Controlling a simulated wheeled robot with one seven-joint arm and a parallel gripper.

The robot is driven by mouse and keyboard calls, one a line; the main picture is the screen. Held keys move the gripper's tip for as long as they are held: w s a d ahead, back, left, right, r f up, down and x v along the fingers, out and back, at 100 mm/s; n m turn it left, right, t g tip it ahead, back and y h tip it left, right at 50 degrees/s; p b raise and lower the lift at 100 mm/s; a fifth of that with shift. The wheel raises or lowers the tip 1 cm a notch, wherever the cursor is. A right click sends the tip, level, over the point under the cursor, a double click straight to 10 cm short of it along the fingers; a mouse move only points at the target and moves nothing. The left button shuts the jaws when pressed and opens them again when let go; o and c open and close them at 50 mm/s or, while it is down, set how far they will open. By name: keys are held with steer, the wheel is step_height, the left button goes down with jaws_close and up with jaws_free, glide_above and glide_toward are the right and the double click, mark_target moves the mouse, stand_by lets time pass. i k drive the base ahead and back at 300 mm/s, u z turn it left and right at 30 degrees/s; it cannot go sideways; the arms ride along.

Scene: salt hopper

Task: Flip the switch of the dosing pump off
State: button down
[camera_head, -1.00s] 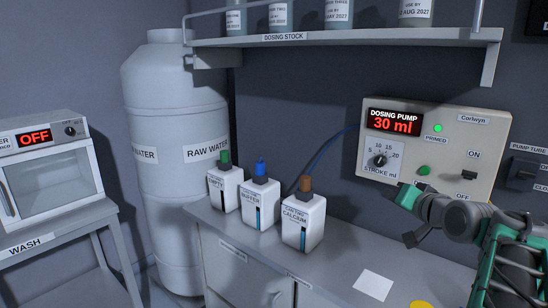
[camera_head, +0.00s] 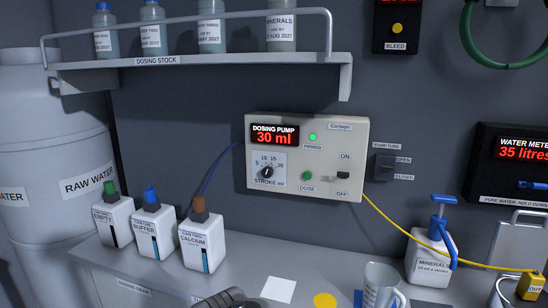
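The dosing pump (camera_head: 320,150) is a beige wall box. Its red display reads "DOSING PUMP 30 ml" and a green lamp beside the display is lit, above the label PRIMED. Its switch (camera_head: 342,175) is a small dark toggle at the lower right of the panel, between ON above and OFF below. The lever looks nearer the OFF label, but I cannot tell its setting. A stroke dial (camera_head: 267,172) and a green DOSE button (camera_head: 308,175) are left of the switch. My gripper is not in view; a dark part at the bottom edge seems to be my arm.
Below the pump is a grey counter with three white canisters (camera_head: 155,228) at left. A clear jug (camera_head: 380,285) and a minerals pump bottle (camera_head: 430,250) stand at right. A shelf (camera_head: 200,67) juts out above. A yellow cable (camera_head: 400,228) runs right from the pump.

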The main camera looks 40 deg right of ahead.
mark_target(341, 175)
steer(key=u, duration=1.6)
steer(key=k, duration=0.35)
steer(key=z, duration=0.65)
